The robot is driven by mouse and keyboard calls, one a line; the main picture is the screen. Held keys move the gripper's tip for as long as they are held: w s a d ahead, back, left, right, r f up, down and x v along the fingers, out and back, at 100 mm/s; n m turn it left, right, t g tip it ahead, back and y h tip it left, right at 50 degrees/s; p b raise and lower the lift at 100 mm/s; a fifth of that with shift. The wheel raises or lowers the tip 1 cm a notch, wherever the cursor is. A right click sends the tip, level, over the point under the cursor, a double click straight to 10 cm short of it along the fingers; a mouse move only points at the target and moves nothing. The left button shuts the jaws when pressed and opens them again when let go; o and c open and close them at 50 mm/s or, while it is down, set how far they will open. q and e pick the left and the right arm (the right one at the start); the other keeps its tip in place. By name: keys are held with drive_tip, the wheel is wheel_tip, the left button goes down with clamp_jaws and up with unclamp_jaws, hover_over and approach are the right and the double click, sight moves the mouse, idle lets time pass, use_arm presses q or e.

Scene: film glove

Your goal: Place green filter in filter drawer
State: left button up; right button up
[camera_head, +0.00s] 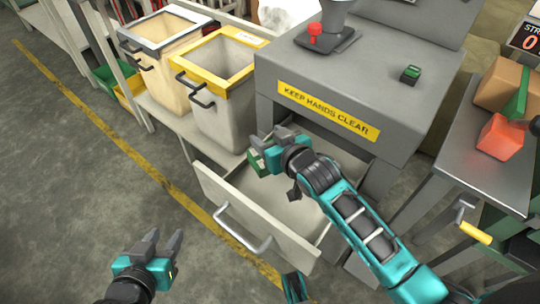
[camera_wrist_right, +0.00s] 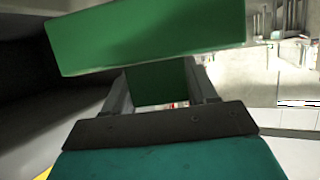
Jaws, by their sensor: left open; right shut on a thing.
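The green filter (camera_head: 257,163) is in my right gripper (camera_head: 272,145), above the inner left part of the open drawer. In the right wrist view the filter shows as a wide green slab (camera_wrist_right: 150,38), with a smaller green part between the fingers (camera_wrist_right: 160,82). The grey filter drawer (camera_head: 262,228) is pulled out from the grey machine, with a bar handle on its front. My right forearm covers part of the drawer's inside. My left gripper (camera_head: 157,252) is open and empty, left of the drawer front and apart from it.
The grey machine (camera_head: 350,80) with a yellow "KEEP HANDS CLEAR" label stands behind the drawer. Two bins, one yellow-rimmed (camera_head: 213,62), stand to its left. A side table (camera_head: 495,165) at right holds an orange block (camera_head: 500,137). The floor at left is clear.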

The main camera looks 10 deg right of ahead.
use_arm(q)
drive_tip(key=shift+s+a+f+b, duration=0.15)
drive_tip(key=shift+f+b, duration=0.25)
drive_tip(key=shift+f, duration=0.2)
drive_tip(key=shift+s+d+f+b, duration=0.1)
drive_tip(key=shift+f+b, duration=0.25)
drive_tip(key=shift+f, duration=0.25)
use_arm(e)
drive_tip(key=shift+f, duration=2.45)
drive_tip(key=shift+f, duration=0.2)
drive_tip(key=o, duration=1.1)
drive_tip(key=shift+r, duration=0.3)
use_arm(q)
wheel_tip(320, 180, up, 4)
drive_tip(key=p, duration=0.3)
drive_tip(key=shift+w+a+f, duration=0.1)
drive_tip(key=shift+f, duration=0.15)
use_arm(e)
drive_tip(key=v, duration=1.2)
drive_tip(key=shift+f, duration=0.2)
